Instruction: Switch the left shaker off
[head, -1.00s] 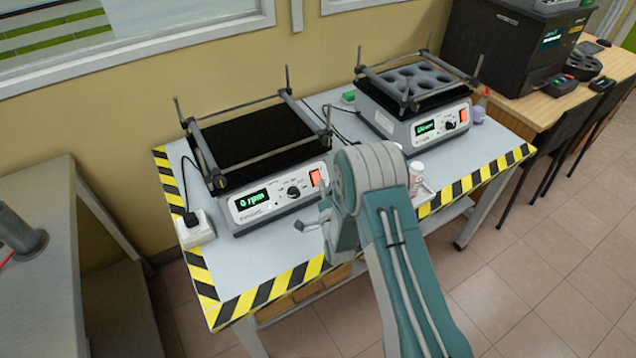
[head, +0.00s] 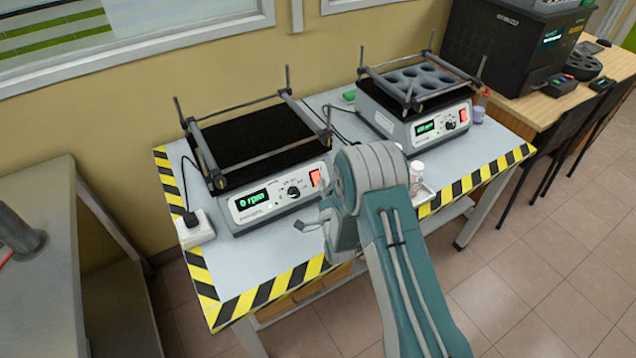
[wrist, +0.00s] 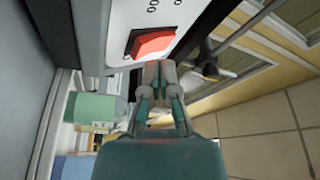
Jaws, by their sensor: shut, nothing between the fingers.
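The left shaker (head: 265,205) stands on the table with a black platform. Its green display reads 0 rpm, and its red rocker switch (head: 315,178) is at the right end of the front panel. In the wrist view the red switch (wrist: 154,42) sits in a black frame on a pale panel. My gripper (wrist: 160,68) is shut and empty, its fingertips just below the switch; I cannot tell if they touch it. In the head view my arm hides most of the gripper, in front of the shaker's right end.
The right shaker (head: 425,130), with a holed platform and lit display, stands behind my arm. A white power block (head: 196,232) is left of the left shaker. Small white containers (head: 417,170) stand right of my arm. The table's front left is clear.

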